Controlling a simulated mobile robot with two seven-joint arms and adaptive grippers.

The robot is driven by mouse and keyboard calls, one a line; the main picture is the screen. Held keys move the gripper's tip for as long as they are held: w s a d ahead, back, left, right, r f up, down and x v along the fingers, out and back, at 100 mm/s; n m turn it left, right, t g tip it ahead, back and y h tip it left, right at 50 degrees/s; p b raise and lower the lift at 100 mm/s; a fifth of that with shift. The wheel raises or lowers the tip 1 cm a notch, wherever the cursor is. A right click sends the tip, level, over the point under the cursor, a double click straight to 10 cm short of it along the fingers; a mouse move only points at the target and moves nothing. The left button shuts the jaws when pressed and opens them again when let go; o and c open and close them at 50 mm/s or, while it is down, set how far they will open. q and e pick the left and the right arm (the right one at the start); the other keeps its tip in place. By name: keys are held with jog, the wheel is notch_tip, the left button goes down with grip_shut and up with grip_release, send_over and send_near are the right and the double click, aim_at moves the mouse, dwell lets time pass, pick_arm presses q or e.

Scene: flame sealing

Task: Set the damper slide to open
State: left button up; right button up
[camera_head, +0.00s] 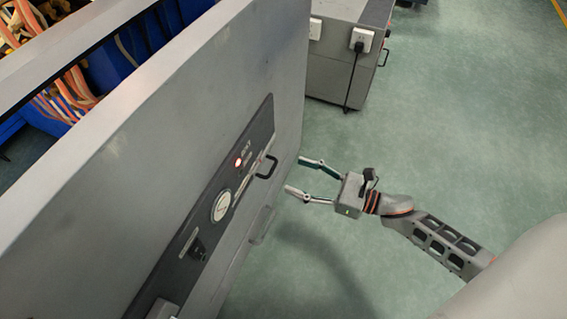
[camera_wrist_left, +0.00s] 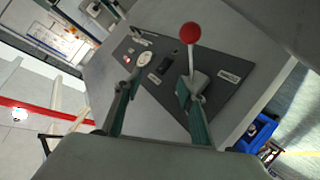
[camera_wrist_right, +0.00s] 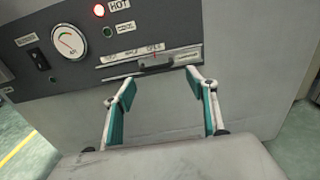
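The damper slide's dark handle (camera_wrist_right: 157,66) sits in a slot on the grey panel in the right wrist view. It is near the right-hand end of the slot, below the rightmost of several small labels, which are hard to read. The handle (camera_head: 266,167) also shows in the head view. My right gripper (camera_head: 296,174) is open and empty, right of the handle and apart from it. Its spread fingers (camera_wrist_right: 160,82) show below the slot in the right wrist view. My left gripper (camera_wrist_left: 156,90) is open in the left wrist view, near a red-knobbed lever (camera_wrist_left: 190,38), and is out of the head view.
The panel (camera_head: 180,250) carries a lit red lamp (camera_wrist_right: 99,10) marked HOT, a round gauge (camera_wrist_right: 68,41) and a black switch (camera_wrist_right: 38,60). A grey cabinet (camera_head: 335,75) with a plugged cable stands behind. The green floor right of my right arm is clear.

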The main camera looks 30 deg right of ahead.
jog(key=shift+v, duration=2.05)
jog(key=shift+a, duration=0.1)
